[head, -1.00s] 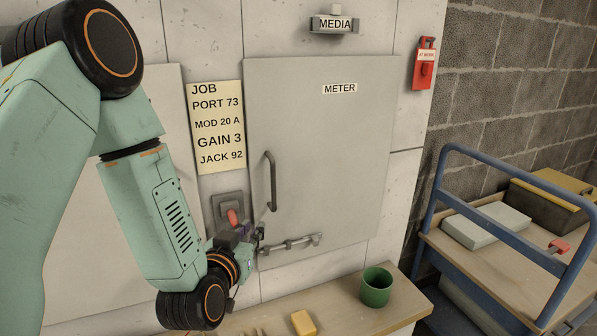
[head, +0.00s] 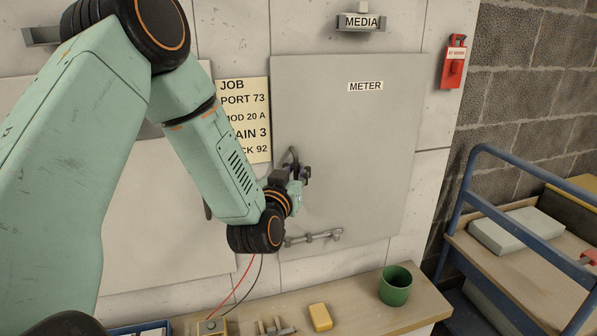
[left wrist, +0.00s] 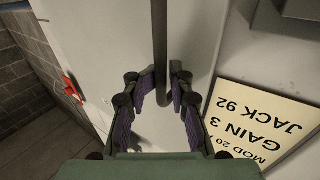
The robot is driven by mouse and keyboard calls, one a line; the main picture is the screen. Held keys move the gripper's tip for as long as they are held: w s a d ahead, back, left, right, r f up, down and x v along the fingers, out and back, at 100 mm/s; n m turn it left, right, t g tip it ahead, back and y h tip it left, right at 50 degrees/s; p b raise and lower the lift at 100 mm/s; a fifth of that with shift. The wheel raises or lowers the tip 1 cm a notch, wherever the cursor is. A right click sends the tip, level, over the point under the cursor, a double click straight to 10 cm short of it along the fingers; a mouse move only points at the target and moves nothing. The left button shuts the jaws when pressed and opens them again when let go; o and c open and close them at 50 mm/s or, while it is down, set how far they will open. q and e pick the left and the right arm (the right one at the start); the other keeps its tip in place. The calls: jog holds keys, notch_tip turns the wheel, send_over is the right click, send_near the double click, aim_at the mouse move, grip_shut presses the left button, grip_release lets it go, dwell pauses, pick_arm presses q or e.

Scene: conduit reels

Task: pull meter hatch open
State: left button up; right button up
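The grey METER hatch (head: 350,140) lies flat against the wall panel in the head view and looks shut. Its dark bar handle (head: 292,153) is near its left edge, mostly hidden behind my gripper. My left gripper (head: 303,172) is at the handle. In the left wrist view the handle (left wrist: 160,35) runs between the fingertips of the left gripper (left wrist: 163,73), whose purple pads stand apart on both sides of the bar. I see no firm grip on it. A metal latch bar (head: 314,237) crosses the lower left of the hatch. My right gripper is out of view.
A JOB note (head: 250,110) is left of the hatch, partly behind my arm. Below is a wooden bench (head: 355,318) with a green cup (head: 395,286) and a yellow block (head: 320,317). A blue-railed cart (head: 462,200) stands at the right.

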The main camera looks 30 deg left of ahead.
pick_arm(q)
jog(key=shift+w+a+f, duration=0.2)
jog(key=shift+a+f, duration=0.15)
jog(key=shift+a, duration=0.1)
jog(key=shift+s+d+r, duration=0.15)
jog(key=shift+d+r, duration=0.05)
jog(key=shift+d, duration=0.15)
jog(key=shift+c, duration=0.3)
jog(key=shift+d, duration=0.2)
jog(key=shift+c, duration=1.6)
jog(key=shift+a+f, duration=0.15)
jog(key=shift+a, duration=0.15)
grip_shut()
jog(key=shift+d, duration=0.2)
jog(key=shift+a+f, duration=0.1)
